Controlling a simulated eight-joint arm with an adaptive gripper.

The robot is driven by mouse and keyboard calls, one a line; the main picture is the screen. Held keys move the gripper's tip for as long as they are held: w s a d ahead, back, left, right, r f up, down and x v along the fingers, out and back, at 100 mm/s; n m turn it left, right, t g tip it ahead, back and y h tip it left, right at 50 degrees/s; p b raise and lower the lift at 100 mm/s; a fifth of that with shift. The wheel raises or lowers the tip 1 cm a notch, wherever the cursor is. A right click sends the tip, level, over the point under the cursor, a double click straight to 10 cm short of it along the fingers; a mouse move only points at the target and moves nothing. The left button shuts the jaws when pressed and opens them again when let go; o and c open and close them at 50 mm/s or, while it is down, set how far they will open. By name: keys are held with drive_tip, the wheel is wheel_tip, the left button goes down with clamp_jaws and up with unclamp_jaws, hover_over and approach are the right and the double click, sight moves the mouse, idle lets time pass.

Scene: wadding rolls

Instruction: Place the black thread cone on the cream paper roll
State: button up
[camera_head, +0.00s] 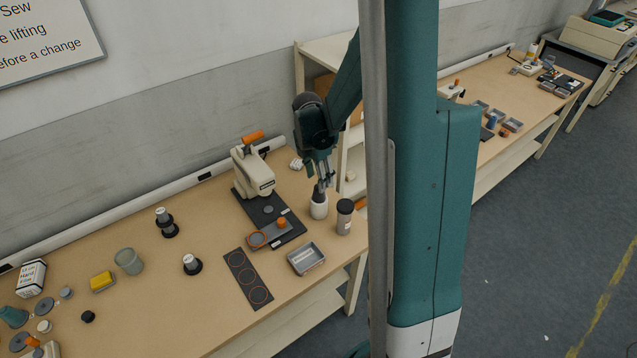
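My gripper (321,184) points down just above the cream paper roll (318,209), which stands upright near the right end of the front table. A small dark shape (318,194), which looks like the black thread cone, is between the fingertips and the top of the roll. It is too small to tell whether the fingers grip it or whether it rests on the roll.
A grey cylinder with a dark top (344,217) stands close right of the roll. A cream machine with an orange handle (253,172) is to the left. A grey tray (307,258) and a dark mat with orange rings (248,279) lie in front.

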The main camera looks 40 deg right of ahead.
sight(316, 188)
wheel_tip(316, 188, up, 6)
drive_tip(key=shift+a+r, duration=0.15)
drive_tip(key=shift+a, duration=0.25)
idle(0.3)
idle(0.4)
drive_tip(key=s+a+r+m+t, duration=0.2)
drive_tip(key=s+a+r+m, duration=0.2)
drive_tip(key=a+r, duration=0.3)
drive_tip(key=s+a+r+m+t, duration=0.1)
drive_tip(key=s+a+r+m, duration=0.35)
drive_tip(key=a+r, duration=0.2)
drive_tip(key=s+a+r+m+t+y, duration=0.1)
drive_tip(key=s+a+r+m+t, duration=0.2)
drive_tip(key=s+a+m, duration=0.7)
drive_tip(key=shift+s+a+r+m+t, duration=0.45)
drive_tip(key=shift+s+a, duration=0.35)
drive_tip(key=shift+a, duration=0.25)
